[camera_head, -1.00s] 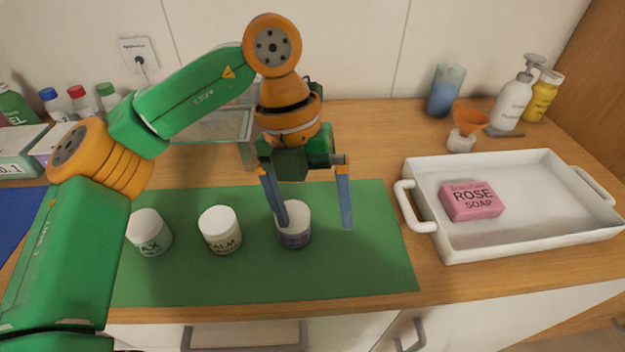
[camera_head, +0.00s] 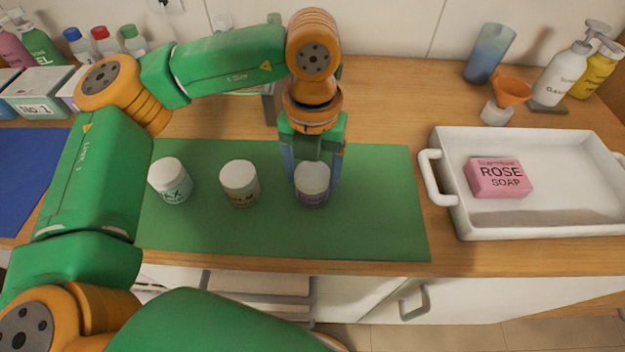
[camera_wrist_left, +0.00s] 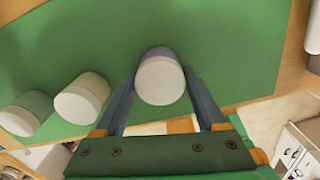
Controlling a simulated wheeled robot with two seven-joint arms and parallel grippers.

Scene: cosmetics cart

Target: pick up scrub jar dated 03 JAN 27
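Three white-lidded jars stand upright in a row on the green mat (camera_head: 380,230). The left jar (camera_head: 170,182) has a label ending in "AX". The middle jar (camera_head: 240,184) has a label I cannot fully read. The right jar (camera_head: 312,186) has a purplish label, and no date is legible on any jar. My left gripper (camera_head: 313,180) points down at the right jar, its fingers apart on either side. In the left wrist view the right jar's lid (camera_wrist_left: 160,78) lies between the fingertips (camera_wrist_left: 160,72); I cannot tell whether they touch it. My right gripper is not in view.
A white tray (camera_head: 450,205) holding a pink rose soap (camera_head: 499,178) stands at the right. Pump bottles (camera_head: 562,75), an orange funnel (camera_head: 511,90) and a blue cup (camera_head: 489,53) stand behind it. Boxes (camera_head: 35,95) and bottles are at the back left. The mat's right part is clear.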

